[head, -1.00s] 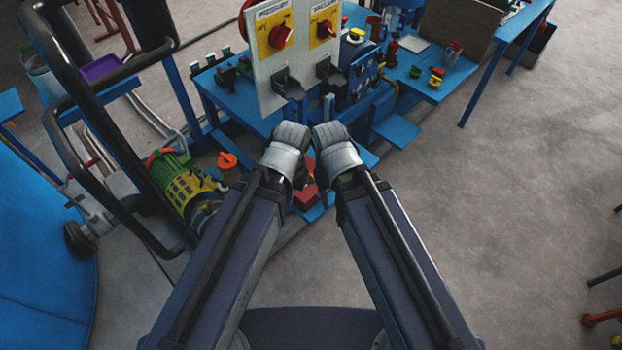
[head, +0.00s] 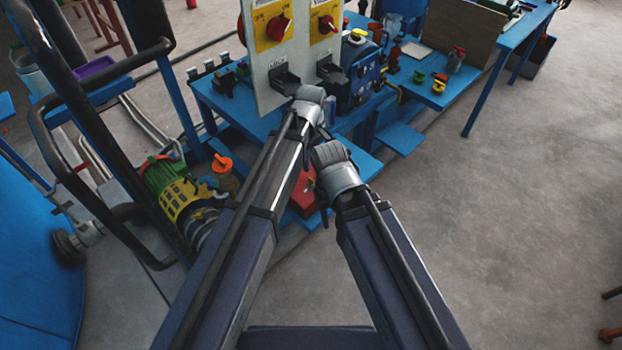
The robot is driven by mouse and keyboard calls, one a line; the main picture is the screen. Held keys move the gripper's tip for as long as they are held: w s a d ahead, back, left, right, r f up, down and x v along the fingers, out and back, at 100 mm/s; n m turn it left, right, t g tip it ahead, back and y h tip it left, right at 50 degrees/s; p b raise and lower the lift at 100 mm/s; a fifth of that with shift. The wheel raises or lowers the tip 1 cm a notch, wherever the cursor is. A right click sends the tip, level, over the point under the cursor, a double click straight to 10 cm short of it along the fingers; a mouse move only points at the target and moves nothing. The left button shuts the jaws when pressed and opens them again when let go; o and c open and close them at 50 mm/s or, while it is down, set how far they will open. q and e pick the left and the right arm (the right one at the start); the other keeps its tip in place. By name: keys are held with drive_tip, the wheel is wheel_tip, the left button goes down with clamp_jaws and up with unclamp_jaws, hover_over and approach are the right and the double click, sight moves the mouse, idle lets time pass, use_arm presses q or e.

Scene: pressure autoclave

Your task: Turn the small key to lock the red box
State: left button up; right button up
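The red box (head: 302,198) sits low on a blue surface, seen between my two arms. My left forearm covers its left part and my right gripper hides some of its right side. A tiny yellowish spot shows on the box; I cannot tell whether it is the small key. My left gripper (head: 312,100) is above and beyond the box, in front of the lower edge of the white panel. My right gripper (head: 328,152) is nearer, just above and right of the box. The fingers of both point away from me, so their opening is hidden.
The white panel (head: 283,70) with red knobs on yellow plates stands on the blue bench (head: 222,100). A green and yellow motor (head: 175,190) and black tubular rails (head: 95,135) are on the left.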

sight(311, 182)
use_arm(q)
drive_tip(key=shift+f, duration=0.15)
wheel_tip(311, 182, down, 8)
drive_tip(key=b, duration=0.8)
drive_tip(key=shift+r, duration=0.2)
clamp_jaws()
idle(0.9)
